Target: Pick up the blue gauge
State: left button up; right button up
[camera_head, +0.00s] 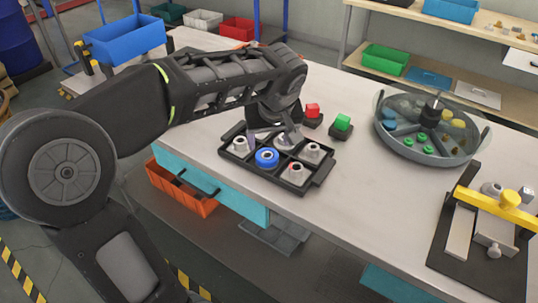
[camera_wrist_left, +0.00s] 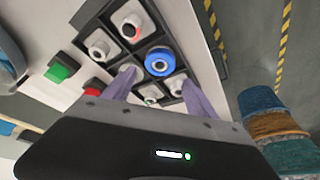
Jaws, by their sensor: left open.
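The blue gauge (camera_head: 267,158), a blue ring with a pale centre, sits in a compartment of a black divided tray (camera_head: 318,182) on the workbench. In the left wrist view the blue gauge (camera_wrist_left: 158,62) is just beyond the fingertips, between their lines. My left gripper (camera_head: 271,136) is open and points down over the tray. Its two fingers (camera_wrist_left: 160,84) are apart with nothing held, and grey-white gauges show near them. The arm and gripper hide part of the tray's far side. My right gripper is in neither view.
Other grey-white gauges (camera_head: 312,152) fill neighbouring compartments. A round tank (camera_head: 432,152) is farther right, and a yellow-barred fixture (camera_head: 499,207) at the right edge. Bare bench lies between.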

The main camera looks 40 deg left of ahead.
aim_at(268, 152)
pick_arm(q)
jog(key=shift+x, duration=1.4)
jog(key=shift+f, duration=0.1)
jog(key=shift+w+a+f+p, duration=0.1)
jog(key=shift+a+f+p, duration=0.05)
jog(key=shift+f+p, duration=0.15)
jog(key=x, duration=0.4)
jog(key=shift+w+f+p, duration=0.15)
jog(key=shift+f+p, duration=0.05)
jog(key=shift+p, duration=0.2)
jog(key=shift+r, duration=0.1)
jog(key=c, duration=1.4)
jog(key=shift+c, duration=0.2)
